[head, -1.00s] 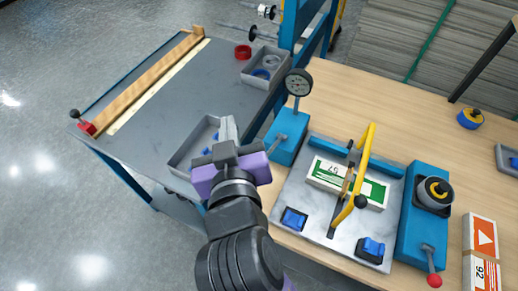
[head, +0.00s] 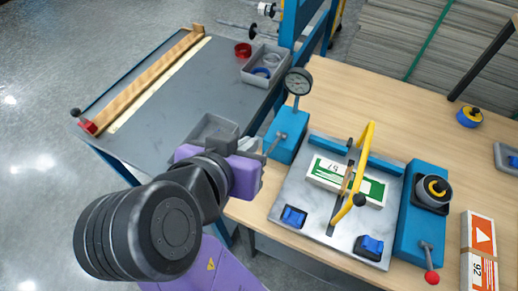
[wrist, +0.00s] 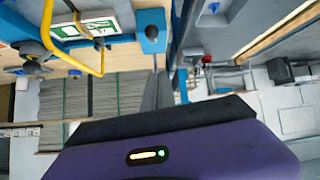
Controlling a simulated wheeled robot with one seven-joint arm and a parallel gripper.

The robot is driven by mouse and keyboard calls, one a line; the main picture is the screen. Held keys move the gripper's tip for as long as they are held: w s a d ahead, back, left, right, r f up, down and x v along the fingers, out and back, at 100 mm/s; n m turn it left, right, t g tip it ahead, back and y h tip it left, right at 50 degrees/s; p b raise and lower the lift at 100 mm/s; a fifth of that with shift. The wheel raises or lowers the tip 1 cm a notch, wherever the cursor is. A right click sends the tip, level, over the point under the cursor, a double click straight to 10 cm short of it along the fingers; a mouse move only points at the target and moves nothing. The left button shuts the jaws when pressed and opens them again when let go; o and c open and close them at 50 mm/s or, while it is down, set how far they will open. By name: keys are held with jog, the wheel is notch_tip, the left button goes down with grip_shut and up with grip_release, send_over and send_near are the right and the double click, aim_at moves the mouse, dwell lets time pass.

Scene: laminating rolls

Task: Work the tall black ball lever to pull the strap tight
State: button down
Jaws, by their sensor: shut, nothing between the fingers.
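A lever with a dark ball (wrist: 151,32) stands at the blue block with the dial gauge (head: 285,132). In the wrist view its thin rod runs from the ball towards my fingertips. My gripper (head: 262,152) is shut and empty, close to the left side of this block; its fingers (wrist: 158,92) also show in the wrist view. I cannot tell whether they touch the rod. I cannot tell if that strip is the strap.
A yellow bar (head: 367,150) with a black knob (head: 360,200) arches over the carton. A blue unit with a red ball lever (head: 432,277) stands right of the plate. Grey bins (head: 268,66) sit on the dark side table (head: 165,110).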

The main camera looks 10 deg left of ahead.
jog(key=shift+w+d+f+p, duration=0.25)
jog(key=shift+w+f, duration=0.5)
jog(key=shift+f, duration=0.6)
jog(key=shift+w+d+f+p, duration=0.1)
jog(key=shift+w+d+f, duration=0.2)
jog(key=shift+w+f, duration=0.75)
jog(key=shift+w+d+f+p, duration=0.2)
jog(key=shift+w+d+f, duration=0.15)
jog(key=shift+f, duration=1.35)
jog(key=shift+f, duration=0.15)
